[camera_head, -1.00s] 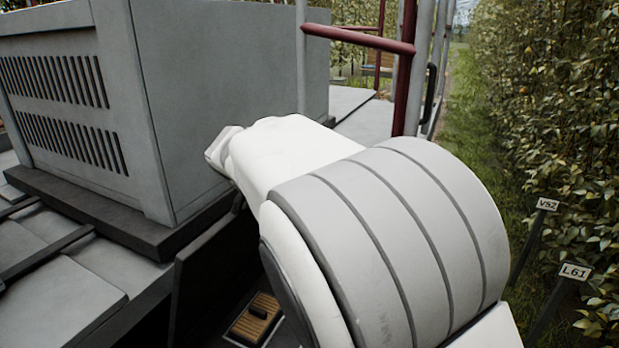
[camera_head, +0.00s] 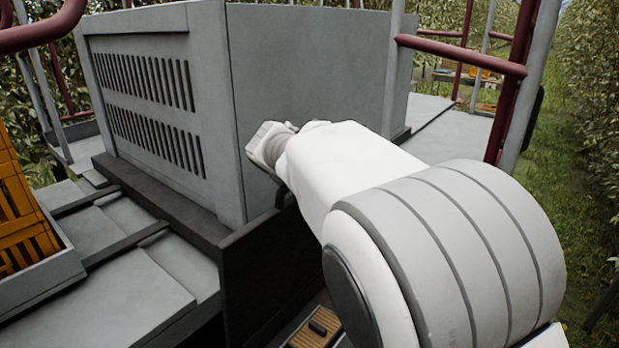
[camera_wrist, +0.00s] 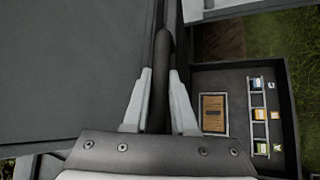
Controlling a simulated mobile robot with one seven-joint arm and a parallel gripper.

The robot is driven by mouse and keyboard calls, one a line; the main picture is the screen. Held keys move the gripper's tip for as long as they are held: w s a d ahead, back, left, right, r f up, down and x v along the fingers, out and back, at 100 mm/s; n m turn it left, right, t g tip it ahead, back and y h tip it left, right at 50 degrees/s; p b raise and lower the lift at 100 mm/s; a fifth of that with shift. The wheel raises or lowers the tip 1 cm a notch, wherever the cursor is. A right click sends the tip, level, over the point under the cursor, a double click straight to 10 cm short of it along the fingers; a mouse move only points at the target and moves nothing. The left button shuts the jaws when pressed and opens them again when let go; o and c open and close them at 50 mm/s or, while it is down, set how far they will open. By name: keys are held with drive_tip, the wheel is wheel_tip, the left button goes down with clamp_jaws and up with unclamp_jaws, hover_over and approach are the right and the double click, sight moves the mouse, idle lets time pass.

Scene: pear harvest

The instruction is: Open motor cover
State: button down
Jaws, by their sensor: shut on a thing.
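The motor cover (camera_head: 310,65) is a large grey box with slotted vents on its left face, standing on a dark base on the deck. In the wrist view, a broad grey surface beside the handle appears to be its side (camera_wrist: 65,70). My gripper (camera_wrist: 160,80) has its two pale fingers on either side of a dark, bar-like handle (camera_wrist: 162,45) and is shut on it. In the head view my arm reaches to the cover's right face, and my fingers are hidden behind the wrist. I cannot tell whether the cover is raised.
A dark open compartment (camera_wrist: 232,75) lies right of the handle, with a wooden plate (camera_wrist: 214,114) and several small labelled items. Red and grey railings (camera_head: 460,52) stand behind. A yellow crate (camera_head: 22,215) sits at the left. Hedges and grass line the right.

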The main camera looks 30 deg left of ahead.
drive_tip(key=c, duration=0.7)
unclamp_jaws()
drive_tip(key=shift+c, duration=0.2)
drive_tip(key=b+v, duration=0.2)
drive_tip(key=v, duration=1.5)
drive_tip(key=shift+r+b, duration=0.2)
drive_tip(key=shift+b, duration=0.15)
drive_tip(key=shift+d, duration=0.2)
